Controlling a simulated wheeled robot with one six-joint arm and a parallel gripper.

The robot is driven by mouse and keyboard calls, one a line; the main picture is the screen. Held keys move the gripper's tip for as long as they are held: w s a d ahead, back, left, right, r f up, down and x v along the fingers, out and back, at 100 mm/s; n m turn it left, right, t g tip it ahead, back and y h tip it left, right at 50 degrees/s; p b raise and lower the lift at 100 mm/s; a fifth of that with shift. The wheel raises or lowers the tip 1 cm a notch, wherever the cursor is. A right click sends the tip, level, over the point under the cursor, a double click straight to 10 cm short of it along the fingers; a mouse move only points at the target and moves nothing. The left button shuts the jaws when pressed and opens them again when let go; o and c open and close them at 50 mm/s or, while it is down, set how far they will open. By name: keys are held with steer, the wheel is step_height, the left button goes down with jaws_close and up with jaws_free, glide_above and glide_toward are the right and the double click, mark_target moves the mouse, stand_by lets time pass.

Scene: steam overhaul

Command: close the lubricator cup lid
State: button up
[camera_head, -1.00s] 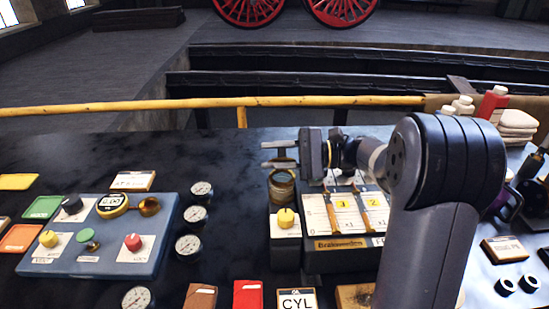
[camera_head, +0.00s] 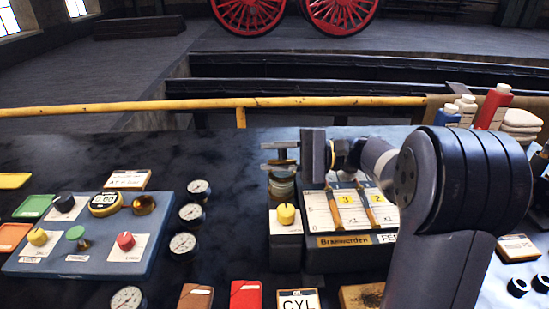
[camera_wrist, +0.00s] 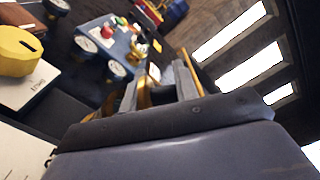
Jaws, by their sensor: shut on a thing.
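The lubricator cup (camera_head: 282,187) is a small glass-like jar with a brass-coloured rim, standing upright behind the yellow knob at the left of the dark console. My gripper (camera_head: 280,154) is just above the cup, its two fingers pointing left, one above the other. It is shut on a small brass-coloured piece, which seems to be the cup lid (camera_wrist: 145,96), seen between the fingers in the wrist view. Most of the lid is hidden by the fingers, and I cannot tell its exact tilt or whether it touches the rim.
The yellow knob (camera_head: 286,213) stands in front of the cup. The console (camera_head: 345,240) with brass sliders lies right of it, under my arm. Several gauges (camera_head: 183,243) and a blue panel (camera_head: 60,262) lie left. A yellow rail (camera_head: 190,104) runs behind.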

steer(key=shift+s+f+n+b, duration=0.15)
steer(key=shift+n+b, duration=0.35)
stand_by(0.9)
stand_by(0.4)
steer(key=o, duration=0.8)
steer(key=shift+f, duration=0.1)
